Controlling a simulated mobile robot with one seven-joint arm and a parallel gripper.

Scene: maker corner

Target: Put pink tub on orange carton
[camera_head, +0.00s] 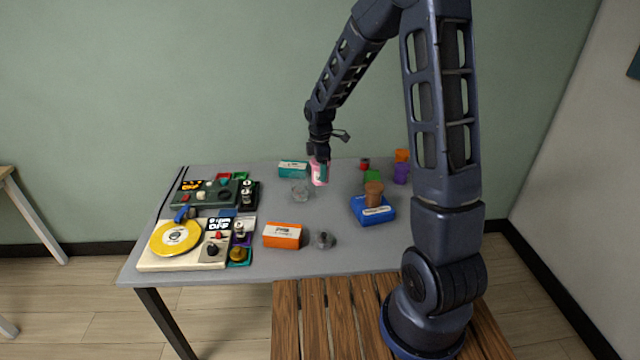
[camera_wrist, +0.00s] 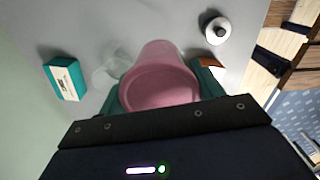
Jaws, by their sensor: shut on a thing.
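The pink tub (camera_head: 317,178) is at the back middle of the grey table, in my gripper (camera_head: 319,170). In the wrist view the pink tub (camera_wrist: 160,80) sits between the two green fingers of my gripper (camera_wrist: 160,93), which is shut on it. I cannot tell whether its base touches the table. The orange carton (camera_head: 282,236) lies near the table's front edge, in front of and left of the tub. In the wrist view a small part of the orange carton (camera_wrist: 213,63) shows beside the right finger; the rest is hidden.
A teal box (camera_head: 293,169) is just left of the tub. A grey knobbed object (camera_head: 324,240) is right of the carton. A blue box (camera_head: 373,211) bears a brown cup (camera_head: 373,194). A yellow turntable (camera_head: 175,238) is at left.

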